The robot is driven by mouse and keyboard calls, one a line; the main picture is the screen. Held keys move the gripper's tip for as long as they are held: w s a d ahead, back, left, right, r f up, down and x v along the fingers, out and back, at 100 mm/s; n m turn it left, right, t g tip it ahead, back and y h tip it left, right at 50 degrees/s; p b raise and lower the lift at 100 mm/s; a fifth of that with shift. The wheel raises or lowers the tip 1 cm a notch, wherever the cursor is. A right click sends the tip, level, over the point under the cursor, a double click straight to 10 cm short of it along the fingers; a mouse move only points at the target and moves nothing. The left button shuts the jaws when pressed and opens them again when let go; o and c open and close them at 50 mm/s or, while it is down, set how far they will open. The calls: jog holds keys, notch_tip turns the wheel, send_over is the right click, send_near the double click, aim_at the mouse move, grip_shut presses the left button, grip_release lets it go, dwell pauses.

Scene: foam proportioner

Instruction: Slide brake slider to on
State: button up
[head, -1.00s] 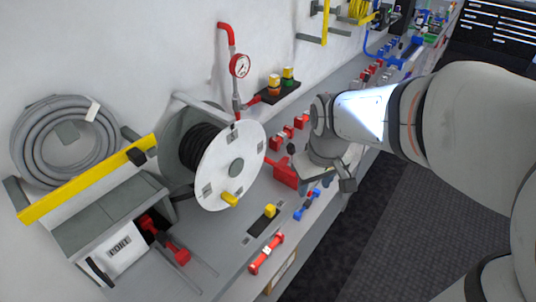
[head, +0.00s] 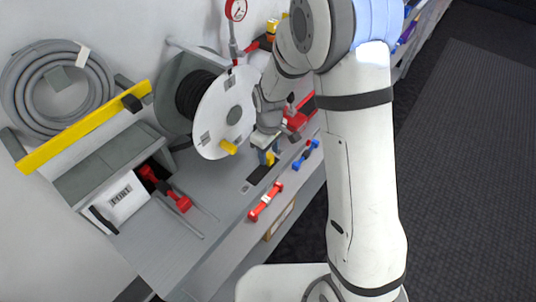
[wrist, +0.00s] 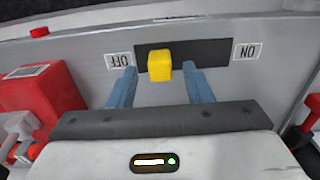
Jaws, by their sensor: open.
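The yellow brake slider knob (wrist: 159,65) sits on a dark slot plate (wrist: 212,54), near the end by the OFF label (wrist: 119,60). The ON label (wrist: 247,51) is at the plate's other end, right in the wrist view. My gripper (wrist: 160,72) is open, its blue fingers on either side of the knob. Small gaps seem to show between fingers and knob; contact is not clear. In the head view my gripper (head: 268,152) points down at the knob (head: 270,159), which is partly hidden; the dark plate (head: 258,174) shows beside it.
The hose reel (head: 222,112) with its yellow handle (head: 228,147) stands close left of my gripper. A red-handled part (head: 265,203) and a blue one (head: 306,155) lie along the bench's front edge. A red block (wrist: 42,95) is left in the wrist view.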

jog(key=shift+f, duration=1.25)
jog(key=shift+c, duration=0.5)
grip_shut()
